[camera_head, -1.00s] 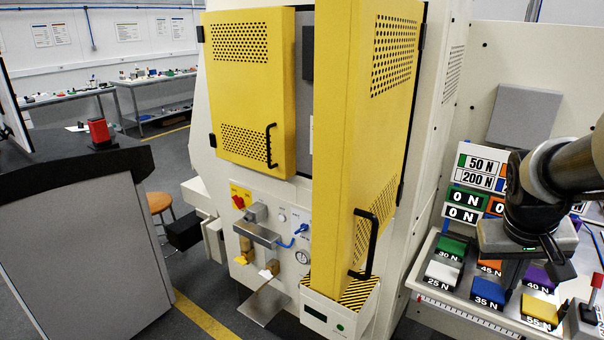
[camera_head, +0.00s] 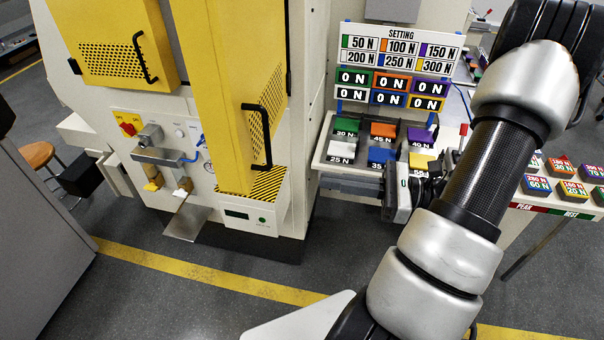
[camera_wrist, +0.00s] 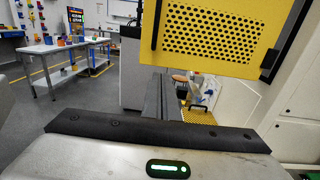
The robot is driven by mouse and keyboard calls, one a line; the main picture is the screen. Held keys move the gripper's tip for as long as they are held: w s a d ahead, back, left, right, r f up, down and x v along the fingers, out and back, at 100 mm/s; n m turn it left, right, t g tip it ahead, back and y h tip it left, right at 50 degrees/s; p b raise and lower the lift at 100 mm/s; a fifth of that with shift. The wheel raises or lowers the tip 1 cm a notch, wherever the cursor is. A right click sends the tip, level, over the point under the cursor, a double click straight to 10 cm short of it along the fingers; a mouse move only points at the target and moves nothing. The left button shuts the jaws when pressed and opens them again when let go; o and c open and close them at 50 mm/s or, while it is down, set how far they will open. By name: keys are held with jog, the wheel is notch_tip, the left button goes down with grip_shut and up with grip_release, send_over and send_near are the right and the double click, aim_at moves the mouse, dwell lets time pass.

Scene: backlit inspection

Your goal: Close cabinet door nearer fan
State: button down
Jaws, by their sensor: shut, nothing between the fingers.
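The cabinet (camera_head: 300,60) has two yellow perforated doors. The left door (camera_head: 112,50) stands ajar with a black handle (camera_head: 144,58). The right door (camera_head: 222,90) is swung well out toward the camera, with its black handle (camera_head: 258,137) low near the edge. No fan can be made out. My gripper (camera_head: 390,190) is to the right of the right door, apart from its handle; its fingers are small and partly hidden by my wrist.
A button panel (camera_head: 375,142) with coloured force blocks and a settings board (camera_head: 398,60) stands behind my gripper. A second label table (camera_head: 565,185) is at right. A grey counter (camera_head: 40,230) and orange stool (camera_head: 38,155) are at left. The floor in front of the cabinet is clear.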

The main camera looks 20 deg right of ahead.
aim_at(256, 172)
jog(key=p+x, duration=0.1)
jog(key=x, duration=1.2)
jog(key=shift+a, duration=0.15)
jog(key=shift+w+a, duration=0.1)
jog(key=shift+a, duration=0.05)
